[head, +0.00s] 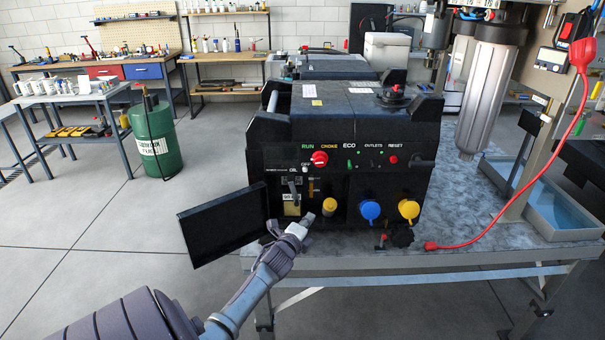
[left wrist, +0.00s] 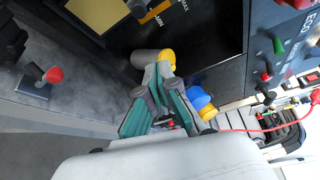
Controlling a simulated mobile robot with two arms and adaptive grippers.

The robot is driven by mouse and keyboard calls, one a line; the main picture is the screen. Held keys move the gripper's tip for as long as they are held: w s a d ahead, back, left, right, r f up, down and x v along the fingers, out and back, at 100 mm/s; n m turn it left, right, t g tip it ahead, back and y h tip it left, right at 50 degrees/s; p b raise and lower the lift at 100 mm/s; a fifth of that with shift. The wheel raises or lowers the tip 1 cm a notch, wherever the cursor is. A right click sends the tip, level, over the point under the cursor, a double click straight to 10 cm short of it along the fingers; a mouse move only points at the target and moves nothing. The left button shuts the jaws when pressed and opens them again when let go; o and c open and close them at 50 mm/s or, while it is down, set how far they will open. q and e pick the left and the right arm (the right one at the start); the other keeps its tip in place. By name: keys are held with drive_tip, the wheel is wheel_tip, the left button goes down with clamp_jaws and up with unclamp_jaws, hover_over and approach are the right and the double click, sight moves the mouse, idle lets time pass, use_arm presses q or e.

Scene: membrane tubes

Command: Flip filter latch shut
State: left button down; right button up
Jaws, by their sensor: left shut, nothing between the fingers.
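The black generator (head: 345,160) stands on the workbench, and its dark door panel (head: 222,226) hangs open at the left of the front. Behind the door, the exposed compartment shows a tan block (head: 291,208) with a small grey lever (head: 292,188) above it. I cannot tell for sure which part is the filter latch. My left gripper (head: 308,219) is shut and empty, just in front of the lower compartment, close to a yellow cap (head: 329,206). In the left wrist view its fingertips (left wrist: 159,68) meet beside the same cap (left wrist: 169,57). My right gripper is out of view.
A blue cap (head: 370,210) and another yellow cap (head: 408,209) sit right of the gripper. A red-tipped knob (left wrist: 50,75) sits on a grey plate in the left wrist view. A red cable (head: 480,238) lies on the bench at right. Floor left of the door is clear.

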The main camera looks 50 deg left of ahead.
use_arm(q)
drive_tip(key=shift+b+v, duration=0.35)
drive_tip(key=shift+v, duration=2.55)
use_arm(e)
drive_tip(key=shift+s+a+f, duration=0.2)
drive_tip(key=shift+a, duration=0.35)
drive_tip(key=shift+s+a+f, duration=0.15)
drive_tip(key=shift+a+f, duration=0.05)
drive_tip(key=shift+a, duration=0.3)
use_arm(q)
drive_tip(key=shift+a+f, duration=0.1)
